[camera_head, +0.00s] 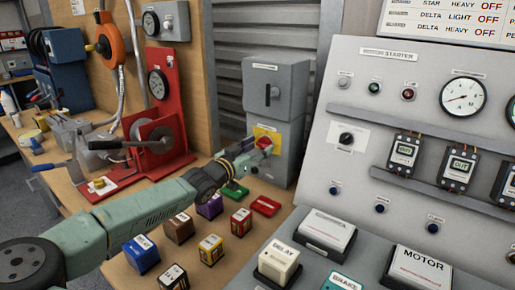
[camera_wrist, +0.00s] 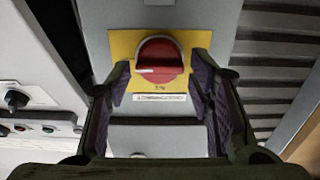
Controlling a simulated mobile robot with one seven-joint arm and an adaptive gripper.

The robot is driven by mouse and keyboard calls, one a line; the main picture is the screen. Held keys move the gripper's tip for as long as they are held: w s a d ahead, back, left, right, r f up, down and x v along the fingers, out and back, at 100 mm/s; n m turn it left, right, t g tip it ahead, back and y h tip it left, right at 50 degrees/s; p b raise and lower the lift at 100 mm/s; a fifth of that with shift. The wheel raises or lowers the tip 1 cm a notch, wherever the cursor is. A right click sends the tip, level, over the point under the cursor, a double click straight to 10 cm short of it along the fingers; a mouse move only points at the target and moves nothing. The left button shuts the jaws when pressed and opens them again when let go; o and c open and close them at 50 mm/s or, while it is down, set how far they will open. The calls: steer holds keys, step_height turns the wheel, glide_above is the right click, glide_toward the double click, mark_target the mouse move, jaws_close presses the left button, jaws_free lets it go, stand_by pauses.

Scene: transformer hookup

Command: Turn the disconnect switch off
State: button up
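The disconnect switch is a round red knob (camera_head: 264,143) on a yellow plate (camera_head: 275,134), on the front of a grey box. In the wrist view the red knob (camera_wrist: 161,62) sits centred between my fingers, with a white mark on its left side. My gripper (camera_head: 245,150) is at the knob in the head view; the dark fingers partly hide the plate. In the wrist view my gripper (camera_wrist: 161,75) is open, one finger each side of the knob, with gaps to both. Contact with the knob cannot be made out.
The grey starter panel (camera_head: 345,80) stands to the right of the box. Several coloured blocks, such as a blue one (camera_head: 141,253), lie on the table below my arm. A red stand with a gauge (camera_head: 158,84) is at the left.

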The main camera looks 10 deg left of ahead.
steer(key=c, duration=0.8)
steer(key=shift+f+b, duration=0.1)
steer(key=shift+b, duration=0.25)
steer(key=shift+n+b, duration=0.75)
steer(key=shift+n, duration=0.35)
steer(key=n+b, duration=0.1)
steer(key=n, duration=0.2)
steer(key=shift+n, duration=0.3)
steer(key=n, duration=0.6)
steer(key=n+p, duration=0.2)
steer(key=n, duration=0.4)
steer(key=shift+a, duration=0.1)
